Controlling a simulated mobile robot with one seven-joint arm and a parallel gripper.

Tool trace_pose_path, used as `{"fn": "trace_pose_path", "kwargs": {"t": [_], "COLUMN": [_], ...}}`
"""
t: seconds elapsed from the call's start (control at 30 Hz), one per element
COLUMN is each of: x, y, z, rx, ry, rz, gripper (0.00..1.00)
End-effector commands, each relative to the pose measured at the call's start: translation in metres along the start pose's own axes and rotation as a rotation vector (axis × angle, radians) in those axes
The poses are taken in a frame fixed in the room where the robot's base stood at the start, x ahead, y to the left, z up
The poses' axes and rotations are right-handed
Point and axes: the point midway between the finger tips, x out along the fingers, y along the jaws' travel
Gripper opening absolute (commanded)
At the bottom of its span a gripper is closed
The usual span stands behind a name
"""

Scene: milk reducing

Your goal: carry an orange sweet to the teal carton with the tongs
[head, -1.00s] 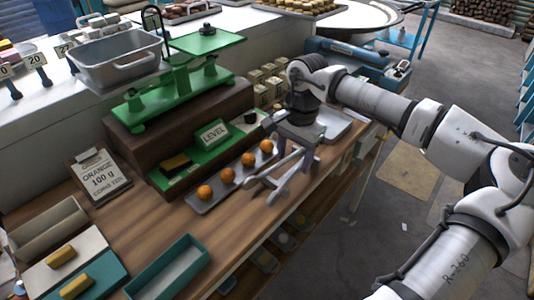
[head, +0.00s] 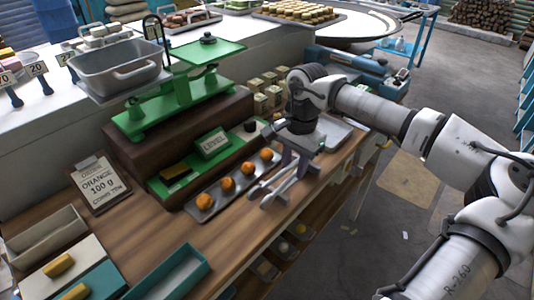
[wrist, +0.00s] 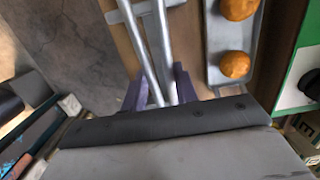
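Several round orange sweets (head: 228,184) sit in a row in a narrow grey tray (head: 192,210); two orange sweets (wrist: 236,65) show in the wrist view. The silver tongs (head: 272,189) are right of the tray, their tips toward the front left. My gripper (head: 294,161) is above the tongs' rear end. In the wrist view its purple fingers (wrist: 160,88) stand on both sides of the two tong arms (wrist: 160,45) and look closed on them. The contact is partly hidden. The open teal carton (head: 196,267) lies at the table's front and looks empty.
A green balance (head: 180,112) with a grey pan (head: 118,72) stands on a brown block behind the tray. A clipboard (head: 100,184) reads "ORANGE 100 g". Boxes with yellow pieces (head: 58,265) lie at the front left. Bare wood (head: 150,235) separates tray and carton.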

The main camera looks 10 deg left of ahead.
Motion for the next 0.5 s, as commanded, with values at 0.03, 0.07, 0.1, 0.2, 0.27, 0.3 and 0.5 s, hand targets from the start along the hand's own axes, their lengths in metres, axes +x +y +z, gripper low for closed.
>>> {"fn": "trace_pose_path", "kwargs": {"t": [0.03, 0.07, 0.1, 0.2, 0.27, 0.3, 0.5], "x": [-0.010, -0.015, -0.021, -0.036, -0.046, -0.052, -0.081], "y": [0.000, 0.000, 0.000, 0.000, 0.000, 0.000, 0.000], "z": [0.001, 0.001, 0.002, 0.003, 0.004, 0.005, 0.008], "rx": [0.000, 0.000, 0.000, 0.000, 0.000, 0.000, 0.000], "ry": [0.001, 0.002, 0.002, 0.001, 0.001, 0.001, 0.001], "rz": [-0.001, -0.001, 0.000, 0.000, -0.001, -0.001, 0.000], "gripper": [0.26, 0.26, 0.26, 0.26, 0.26, 0.26, 0.26]}}
